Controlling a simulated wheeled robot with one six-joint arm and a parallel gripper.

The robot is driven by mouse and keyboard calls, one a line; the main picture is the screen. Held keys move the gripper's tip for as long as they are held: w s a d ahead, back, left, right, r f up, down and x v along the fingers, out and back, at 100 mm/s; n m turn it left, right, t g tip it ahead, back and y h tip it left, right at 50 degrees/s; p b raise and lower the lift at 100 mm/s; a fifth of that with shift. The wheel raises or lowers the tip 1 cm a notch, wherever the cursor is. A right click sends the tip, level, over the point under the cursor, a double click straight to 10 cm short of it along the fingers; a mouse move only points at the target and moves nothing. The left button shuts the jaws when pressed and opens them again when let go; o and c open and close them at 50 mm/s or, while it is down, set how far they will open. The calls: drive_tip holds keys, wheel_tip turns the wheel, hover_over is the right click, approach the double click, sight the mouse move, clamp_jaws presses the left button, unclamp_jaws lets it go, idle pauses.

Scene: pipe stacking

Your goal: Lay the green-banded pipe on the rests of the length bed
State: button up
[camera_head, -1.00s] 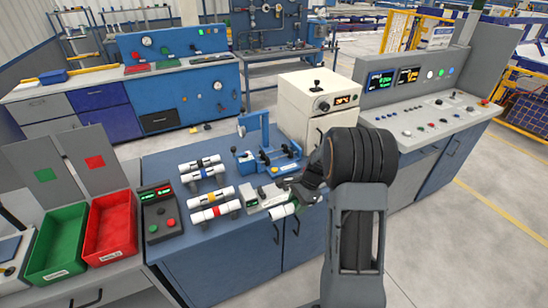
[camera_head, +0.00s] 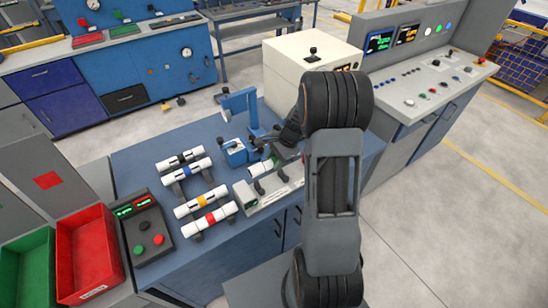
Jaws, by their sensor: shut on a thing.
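The green-banded pipe (camera_head: 259,168) is white, and its left end shows beside the blue fixture. My gripper (camera_head: 284,149) is shut on it; the fingers and the pipe's right part are mostly hidden behind my arm. The length bed (camera_head: 272,199) is a long grey unit with a small green display at its left end and dark rests (camera_head: 258,187) on top. In the picture the pipe shows just beyond the rests, roughly parallel to the bed. I cannot tell its exact height above them.
Pipes with black (camera_head: 181,160), blue (camera_head: 187,171), yellow (camera_head: 202,201) and red (camera_head: 210,221) bands lie on racks to the left. A blue fixture (camera_head: 237,150) stands close behind the held pipe. A button box (camera_head: 147,227) and a red bin (camera_head: 88,255) are farther left.

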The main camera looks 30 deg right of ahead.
drive_tip(key=b, duration=0.6)
hover_over(270, 184)
drive_tip(key=d, duration=0.2)
drive_tip(key=shift+s+f, duration=0.15)
drive_tip(key=shift+f, duration=4.1)
drive_tip(key=shift+f+b, duration=0.5)
drive_tip(key=shift+b, duration=0.05)
drive_tip(key=o, duration=1)
drive_tip(key=shift+o, duration=0.2)
drive_tip(key=v, duration=1.4)
drive_tip(key=shift+f, duration=0.1)
